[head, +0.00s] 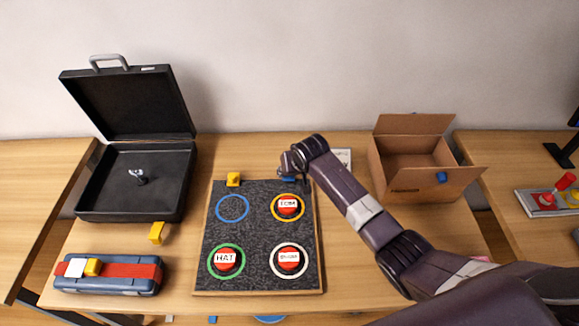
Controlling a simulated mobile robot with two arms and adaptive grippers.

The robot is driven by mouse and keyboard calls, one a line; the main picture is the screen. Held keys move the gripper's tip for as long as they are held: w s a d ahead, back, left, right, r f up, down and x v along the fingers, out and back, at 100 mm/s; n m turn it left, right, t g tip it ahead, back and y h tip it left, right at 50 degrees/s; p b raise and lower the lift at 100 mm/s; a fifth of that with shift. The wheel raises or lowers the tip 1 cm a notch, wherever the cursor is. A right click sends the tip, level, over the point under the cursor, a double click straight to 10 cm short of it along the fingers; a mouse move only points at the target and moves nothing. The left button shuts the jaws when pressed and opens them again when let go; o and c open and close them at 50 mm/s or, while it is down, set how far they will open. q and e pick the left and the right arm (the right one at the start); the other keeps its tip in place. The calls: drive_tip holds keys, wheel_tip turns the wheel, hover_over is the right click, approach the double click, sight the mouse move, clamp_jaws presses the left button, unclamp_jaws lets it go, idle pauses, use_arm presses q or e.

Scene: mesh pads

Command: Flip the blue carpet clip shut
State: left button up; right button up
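The dark grey carpet board (262,234) lies on the wooden table. A small blue piece, likely the blue carpet clip (288,179), shows at the board's far edge, right of a yellow clip (233,179). My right arm reaches in from the right, and my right gripper (288,168) is at the far edge, right over or against the blue piece. The gripper and wrist hide most of the clip, so I cannot tell whether it is open or shut, nor whether they touch. The gripper's fingers are too small and covered to read. My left gripper is not in view.
Red buttons stand in the orange (288,220), green (211,267) and white rings; the blue ring (232,220) is empty. An open black case (180,205) stands left, above a blue toolbox (145,284) and a yellow block (157,233). An open cardboard box (412,178) stands right.

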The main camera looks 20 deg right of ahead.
drive_tip(key=shift+s+a+f+t, duration=0.15)
drive_tip(key=shift+s+t, duration=0.15)
drive_tip(key=shift+t, duration=0.1)
drive_tip(key=shift+s+f+t+b, duration=0.2)
drive_tip(key=shift+f+t+b, duration=0.15)
drive_tip(key=shift+t, duration=0.25)
drive_tip(key=shift+s+a+f+t+h+b, duration=0.15)
drive_tip(key=shift+f+t+h+b, duration=0.2)
drive_tip(key=shift+t+b, duration=0.2)
drive_tip(key=shift+s+n+t+b, duration=0.15)
drive_tip(key=shift+n+t+b, duration=0.15)
drive_tip(key=shift+t+b, duration=0.45)
drive_tip(key=o, duration=0.9)
drive_tip(key=shift+c, duration=0.2)
drive_tip(key=v, duration=1.2)
drive_tip(key=shift+a, duration=0.15)
